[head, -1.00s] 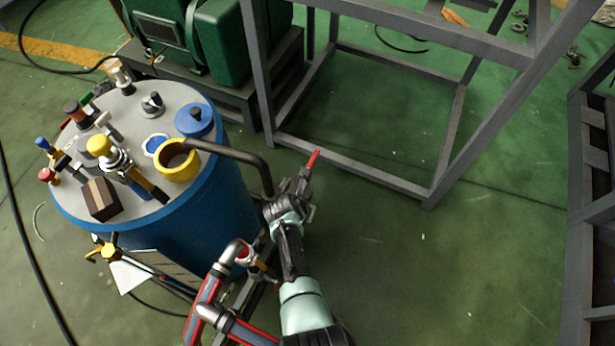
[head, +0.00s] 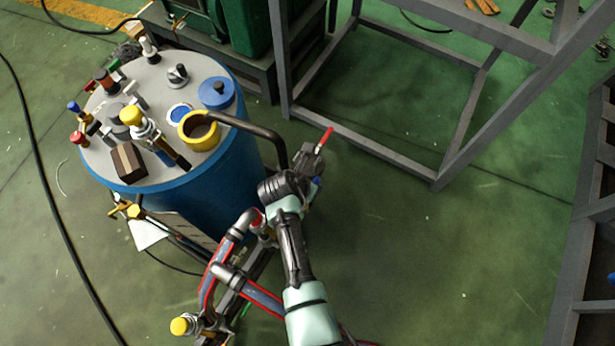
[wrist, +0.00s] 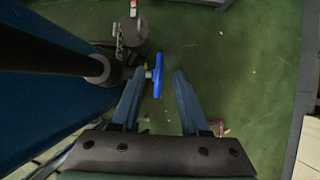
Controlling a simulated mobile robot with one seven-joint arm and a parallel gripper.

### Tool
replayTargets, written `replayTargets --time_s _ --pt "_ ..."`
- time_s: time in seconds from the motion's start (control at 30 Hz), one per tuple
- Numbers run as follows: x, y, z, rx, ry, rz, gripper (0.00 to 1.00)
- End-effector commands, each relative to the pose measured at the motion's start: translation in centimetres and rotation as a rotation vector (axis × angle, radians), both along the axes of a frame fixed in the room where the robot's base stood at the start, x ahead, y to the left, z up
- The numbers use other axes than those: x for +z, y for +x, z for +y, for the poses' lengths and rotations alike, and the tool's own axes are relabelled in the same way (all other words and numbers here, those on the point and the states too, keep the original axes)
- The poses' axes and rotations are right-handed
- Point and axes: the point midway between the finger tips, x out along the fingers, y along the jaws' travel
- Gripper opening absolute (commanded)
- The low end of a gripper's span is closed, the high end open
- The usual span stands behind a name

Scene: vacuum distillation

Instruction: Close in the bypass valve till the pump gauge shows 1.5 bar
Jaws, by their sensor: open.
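A blue handle (wrist: 158,76) on a short stem shows between my fingers in the wrist view, closer to the left finger. I take it for the bypass valve's handle. A small blue patch (head: 316,184) beside my wrist in the head view may be the same handle. My gripper (wrist: 159,84) is open, with a finger on either side of the handle in the picture. I cannot tell whether the fingers reach its depth. My arm hides the fingers in the head view. I cannot make out the pump gauge or a reading in either view.
A blue tank (head: 215,180) with several capped fittings stands at left. A black pipe (head: 270,137) bends down from it near my wrist. A grey fitting with a red lever (head: 326,138) is just beyond. Red-striped pipes (head: 215,275) run left of my arm.

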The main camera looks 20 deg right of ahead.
Motion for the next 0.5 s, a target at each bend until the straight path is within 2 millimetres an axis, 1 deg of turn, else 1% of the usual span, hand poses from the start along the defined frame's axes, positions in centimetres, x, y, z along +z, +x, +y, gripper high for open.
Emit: replayTargets --time_s 0.03,0.2,0.5 --pt "0.7 -0.2 0.3 0.001 0.000 0.000 0.45" --pt "1.8 -0.7 0.8 0.001 0.000 0.000 0.45" --pt "2.2 -0.8 1.0 0.000 0.000 0.001 0.45"
